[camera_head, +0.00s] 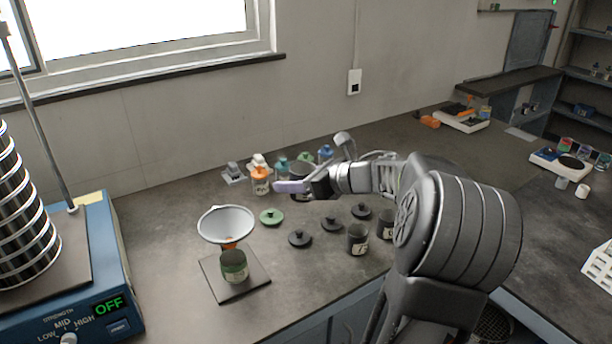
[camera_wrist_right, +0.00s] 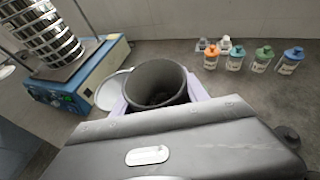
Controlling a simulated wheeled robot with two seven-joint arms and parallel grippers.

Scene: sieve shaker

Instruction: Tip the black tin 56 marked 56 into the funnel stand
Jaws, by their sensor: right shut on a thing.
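My right gripper (camera_head: 296,187) is shut on a dark open tin (camera_head: 299,170), held above the bench and to the right of the funnel. In the right wrist view the tin (camera_wrist_right: 155,88) sits between pale purple fingers, mouth showing and dark inside; I cannot tell its contents. No number shows on it. The funnel stand has a white funnel (camera_head: 226,222) over a dark square base (camera_head: 246,287); the funnel also shows beside the tin in the right wrist view (camera_wrist_right: 108,92). A green-banded tin (camera_head: 234,266) stands on the base. My left gripper is not in view.
Black lids (camera_head: 300,238) and a green lid (camera_head: 271,216) lie on the bench. Two dark labelled tins (camera_head: 357,239) (camera_head: 385,224) stand to the right. Bottles (camera_head: 260,182) line the back. The blue shaker (camera_head: 108,270) stands at left, its display reading OFF.

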